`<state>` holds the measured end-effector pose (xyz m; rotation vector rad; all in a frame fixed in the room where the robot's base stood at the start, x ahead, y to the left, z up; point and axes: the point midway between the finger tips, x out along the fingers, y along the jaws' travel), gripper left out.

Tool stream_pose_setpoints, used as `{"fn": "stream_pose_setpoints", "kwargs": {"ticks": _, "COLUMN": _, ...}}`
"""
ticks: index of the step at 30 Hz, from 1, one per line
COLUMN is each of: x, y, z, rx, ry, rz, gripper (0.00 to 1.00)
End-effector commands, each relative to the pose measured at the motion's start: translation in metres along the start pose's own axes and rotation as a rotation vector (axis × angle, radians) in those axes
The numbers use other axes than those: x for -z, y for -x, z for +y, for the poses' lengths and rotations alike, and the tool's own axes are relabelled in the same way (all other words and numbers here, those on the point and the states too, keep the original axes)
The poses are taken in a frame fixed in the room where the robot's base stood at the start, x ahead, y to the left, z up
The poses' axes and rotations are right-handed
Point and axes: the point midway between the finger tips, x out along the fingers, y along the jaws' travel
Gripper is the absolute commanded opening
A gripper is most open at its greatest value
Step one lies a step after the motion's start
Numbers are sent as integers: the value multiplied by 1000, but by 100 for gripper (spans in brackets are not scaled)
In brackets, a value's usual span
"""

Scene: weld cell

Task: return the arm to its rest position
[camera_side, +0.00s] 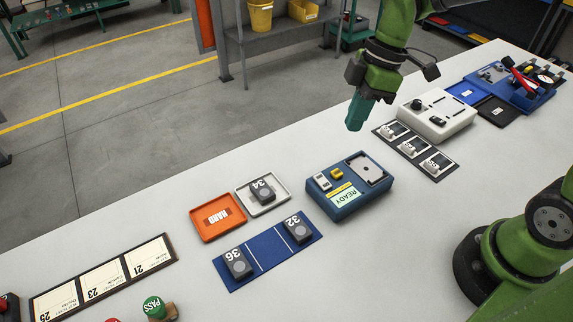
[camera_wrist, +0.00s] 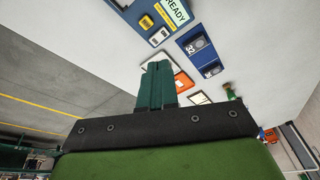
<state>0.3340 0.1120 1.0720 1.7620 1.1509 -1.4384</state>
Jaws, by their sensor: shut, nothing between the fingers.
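My gripper (camera_side: 357,112) hangs over the far part of the white table in the side view, its teal fingers pointing down. It is above the table, beyond the blue device with the READY screen (camera_side: 349,199), and touches nothing that I can see. In the wrist view its two fingers (camera_wrist: 157,75) are together with nothing between them. My green arm rises out of the top of the side view.
Near the gripper stand a white control box (camera_side: 437,122) and a black strip with numbered pieces (camera_side: 414,149). A blue mat (camera_side: 266,250) holds blocks 36 and 32. An orange tray (camera_side: 203,233) and a white tray (camera_side: 279,203) lie beside it.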

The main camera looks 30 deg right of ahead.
Motion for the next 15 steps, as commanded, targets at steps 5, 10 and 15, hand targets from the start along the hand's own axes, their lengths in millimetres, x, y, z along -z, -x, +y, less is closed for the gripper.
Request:
{"fn": "stream_pose_setpoints", "kwargs": {"ticks": 5, "x": -31, "y": 20, "z": -8, "rx": -138, "ry": -511, "rz": 52, "gripper": 0}}
{"fn": "stream_pose_setpoints", "kwargs": {"ticks": 10, "x": -65, "y": 46, "z": -24, "rx": -252, "ry": -1004, "rz": 220, "gripper": 0}}
{"fn": "stream_pose_setpoints", "kwargs": {"ticks": 15, "x": -91, "y": 67, "z": -42, "rx": -285, "ry": -1312, "rz": 429, "gripper": 0}}
